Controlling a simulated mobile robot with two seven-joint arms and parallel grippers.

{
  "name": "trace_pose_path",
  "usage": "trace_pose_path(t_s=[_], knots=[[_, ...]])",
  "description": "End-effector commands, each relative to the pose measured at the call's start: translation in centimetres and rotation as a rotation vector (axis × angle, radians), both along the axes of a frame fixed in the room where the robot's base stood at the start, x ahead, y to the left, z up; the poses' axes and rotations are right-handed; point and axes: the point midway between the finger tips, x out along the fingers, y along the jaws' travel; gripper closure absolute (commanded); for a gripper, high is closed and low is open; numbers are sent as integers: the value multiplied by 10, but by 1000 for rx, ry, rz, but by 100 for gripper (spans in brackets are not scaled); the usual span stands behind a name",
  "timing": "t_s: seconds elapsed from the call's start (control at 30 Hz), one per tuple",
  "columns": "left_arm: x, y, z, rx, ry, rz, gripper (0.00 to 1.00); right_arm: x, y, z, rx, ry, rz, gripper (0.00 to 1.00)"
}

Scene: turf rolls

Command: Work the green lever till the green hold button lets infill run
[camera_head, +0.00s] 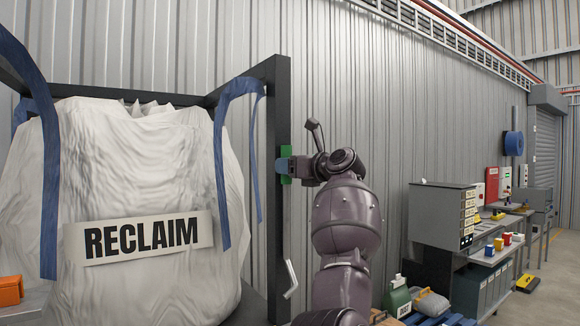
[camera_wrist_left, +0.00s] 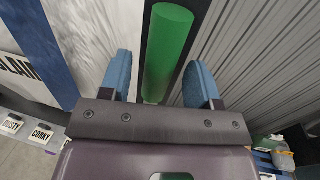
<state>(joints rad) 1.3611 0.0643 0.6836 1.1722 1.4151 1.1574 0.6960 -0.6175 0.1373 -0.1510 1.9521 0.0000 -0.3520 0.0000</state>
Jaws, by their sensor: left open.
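A green bar, which looks like the green lever (camera_wrist_left: 168,50), stands upright between my left gripper's two blue fingers in the left wrist view. In the head view the green lever (camera_head: 285,179) shows as a short green piece at the dark frame post, partly hidden by the fingers. My left gripper (camera_head: 282,166) is open at the post. In the left wrist view the fingers (camera_wrist_left: 158,62) stand on either side of the bar, with gaps. I cannot make out a green hold button. My right gripper is not in view.
A large white bag marked RECLAIM (camera_head: 150,180) hangs in the dark frame (camera_head: 278,200) to the left. A bent grey handle (camera_head: 290,279) sits low beside the post. A grey cabinet (camera_head: 436,215) and benches stand along the wall at right. An orange block (camera_head: 10,291) lies at far left.

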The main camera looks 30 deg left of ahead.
Motion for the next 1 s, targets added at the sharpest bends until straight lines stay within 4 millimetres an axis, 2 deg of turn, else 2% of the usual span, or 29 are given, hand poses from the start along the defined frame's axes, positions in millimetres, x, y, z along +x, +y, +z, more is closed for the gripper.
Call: trace_pose_path(t_s=[0.07, 0.4, 0.73, 1.0], knots=[[0, 0, 0, 0, 0, 0, 46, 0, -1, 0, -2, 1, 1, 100], [0, 0, 0, 0, 0, 0, 98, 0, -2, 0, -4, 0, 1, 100], [-2, -4, -2, 15, -7, -1, 100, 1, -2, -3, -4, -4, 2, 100], [-8, -20, -10, 109, -43, 0, 100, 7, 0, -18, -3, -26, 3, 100]])
